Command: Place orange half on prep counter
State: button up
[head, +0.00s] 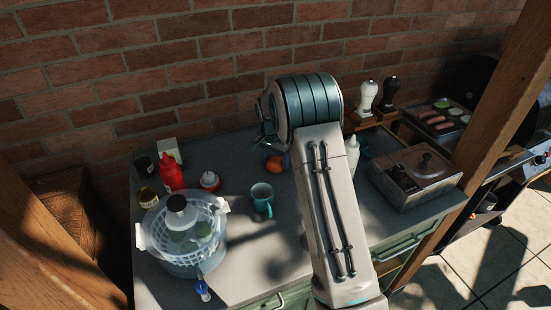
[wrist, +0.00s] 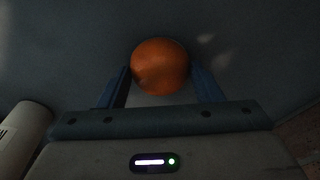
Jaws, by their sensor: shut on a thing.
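The orange half (wrist: 160,66) shows in the wrist view as a rounded orange shape between the two blue fingers of my gripper (wrist: 161,85). My gripper is shut on it. In the head view the orange half (head: 275,165) is low over or on the grey prep counter (head: 240,235), partly hidden behind my arm. I cannot tell whether it touches the counter. The cut face is not clearly visible.
A teal mug (head: 262,198), a red bottle (head: 171,174), a red-and-white jar (head: 209,181) and a salad spinner (head: 190,235) stand on the left. A metal box cooker (head: 415,175) stands on the right. Bare counter lies in front of the mug.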

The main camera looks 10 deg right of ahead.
aim_at(273, 162)
jog(key=shift+f, duration=0.15)
jog(key=o, duration=1)
notch_tip(273, 162, up, 11)
jog(key=a+b, duration=0.1)
jog(key=s+r+n, duration=0.2)
jog(key=s+r, duration=0.4)
jog(key=s, duration=0.3)
jog(key=s+n, duration=0.2)
jog(key=s, duration=0.7)
jog(key=s+n+t, duration=0.1)
jog(key=s+n, duration=0.1)
jog(key=s, duration=0.8)
jog(key=s+d+f+n+t+y, duration=0.1)
jog(key=s+n, duration=0.2)
jog(key=s, duration=0.6)
jog(key=shift+s, duration=0.15)
